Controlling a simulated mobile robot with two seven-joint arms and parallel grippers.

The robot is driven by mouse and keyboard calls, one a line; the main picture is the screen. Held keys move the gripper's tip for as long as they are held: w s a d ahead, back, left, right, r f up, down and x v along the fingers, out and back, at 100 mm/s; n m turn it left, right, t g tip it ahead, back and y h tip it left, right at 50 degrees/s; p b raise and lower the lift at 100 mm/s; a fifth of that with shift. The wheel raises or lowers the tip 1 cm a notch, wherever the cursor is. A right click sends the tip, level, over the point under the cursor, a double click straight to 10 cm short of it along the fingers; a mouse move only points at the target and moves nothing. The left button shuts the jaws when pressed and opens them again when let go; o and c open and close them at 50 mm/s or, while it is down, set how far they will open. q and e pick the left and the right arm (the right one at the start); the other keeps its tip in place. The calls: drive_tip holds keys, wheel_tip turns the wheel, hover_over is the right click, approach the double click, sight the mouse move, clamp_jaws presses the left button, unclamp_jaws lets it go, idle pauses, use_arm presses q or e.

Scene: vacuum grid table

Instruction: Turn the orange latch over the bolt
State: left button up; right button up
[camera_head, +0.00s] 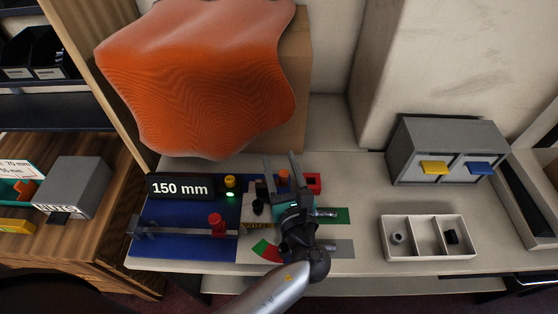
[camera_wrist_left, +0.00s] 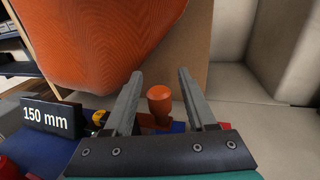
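The orange latch knob (camera_head: 284,177) stands upright towards the back of the work area in the head view. In the left wrist view the orange knob (camera_wrist_left: 159,103) shows between the two fingers, with clear space on both sides. My left gripper (camera_head: 280,158) is open and points away towards the back, its fingers either side of the knob in the picture. The left wrist view also shows the gripper (camera_wrist_left: 161,74) open and empty. Parts below the knob are hidden by the gripper, and I cannot pick out the bolt clearly. My right gripper is not in view.
A blue panel (camera_head: 180,248) carries a red knob (camera_head: 217,221) on a rail and a "150 mm" display (camera_head: 181,188). A red block (camera_head: 313,182) sits right of the latch. A compartment tray (camera_head: 428,256) and a grey drawer unit (camera_head: 445,150) stand to the right.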

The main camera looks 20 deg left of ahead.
use_arm(q)
drive_tip(key=c, duration=0.3)
clamp_jaws()
